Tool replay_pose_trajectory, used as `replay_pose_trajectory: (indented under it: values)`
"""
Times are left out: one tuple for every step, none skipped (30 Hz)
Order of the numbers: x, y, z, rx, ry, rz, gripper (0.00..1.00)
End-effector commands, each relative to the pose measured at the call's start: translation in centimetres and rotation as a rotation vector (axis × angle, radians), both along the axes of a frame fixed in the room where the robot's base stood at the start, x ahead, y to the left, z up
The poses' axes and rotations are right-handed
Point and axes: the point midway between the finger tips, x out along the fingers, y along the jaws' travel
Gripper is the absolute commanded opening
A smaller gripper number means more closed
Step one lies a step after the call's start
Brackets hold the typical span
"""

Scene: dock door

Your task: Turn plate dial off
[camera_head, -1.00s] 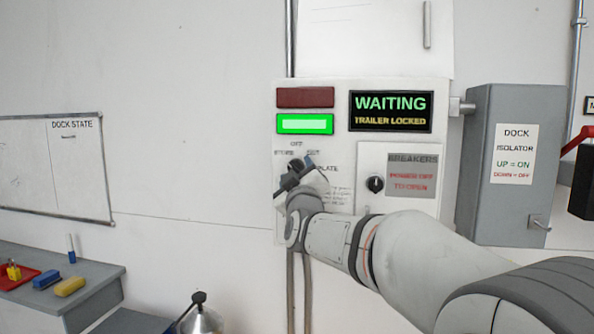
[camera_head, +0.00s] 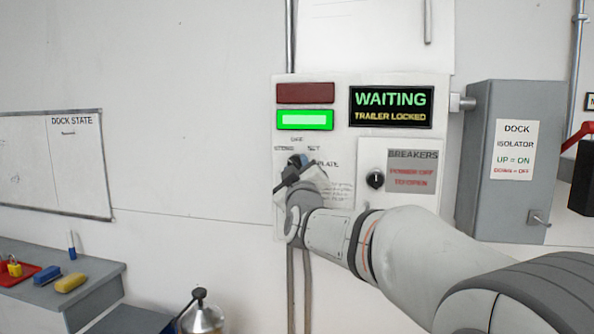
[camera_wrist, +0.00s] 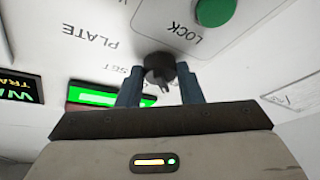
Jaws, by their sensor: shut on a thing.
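The plate dial (camera_wrist: 160,71) is a dark round knob on the white control panel, between the SET and PLATE lettering and the LOCK label in the wrist view. My gripper (camera_wrist: 160,90) is shut on it, with one blue finger on each side of the knob. In the head view my gripper (camera_head: 297,173) is at the panel's left part, below the STORE, OFF and SET lettering, and mostly covers the dial. The dial's exact pointing direction is hard to read.
A green lit bar (camera_head: 305,120) sits below a dark red lamp (camera_head: 305,93). A display (camera_head: 391,109) reads WAITING, TRAILER LOCKED. A breakers knob (camera_head: 375,180) is right of my wrist. A grey isolator box (camera_head: 512,205) stands further right. A green button (camera_wrist: 214,11) is near LOCK.

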Motion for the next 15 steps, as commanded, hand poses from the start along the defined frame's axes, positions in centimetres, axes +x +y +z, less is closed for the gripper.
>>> replay_pose_trajectory:
  values:
    - [0.00,0.08,-0.23,0.012,-0.002,0.001,0.10]
    - [0.00,0.10,-0.28,0.020,-0.003,0.002,0.10]
    - [0.01,0.12,-0.37,0.034,-0.007,0.001,0.10]
    - [0.02,0.14,-0.44,0.047,-0.008,0.001,0.10]
    - [0.02,0.18,-0.51,0.060,-0.011,0.001,0.10]
    - [0.03,0.21,-0.60,0.082,-0.015,0.002,0.10]
    - [0.04,0.22,-0.63,0.101,-0.019,0.001,0.10]
    - [0.04,0.24,-0.65,0.121,-0.024,0.001,0.10]
    - [0.05,0.25,-0.71,0.150,-0.030,0.001,0.10]
    - [0.05,0.28,-0.76,0.172,-0.034,0.001,0.10]
    - [0.06,0.30,-0.80,0.197,-0.038,0.001,0.10]
    - [0.05,0.37,-0.79,0.230,-0.046,0.002,0.10]
    - [0.07,0.40,-0.81,0.256,-0.051,0.002,0.10]
    - [0.07,0.46,-0.85,0.282,-0.056,0.002,0.10]
    - [0.10,0.51,-0.85,0.318,-0.062,0.002,0.10]
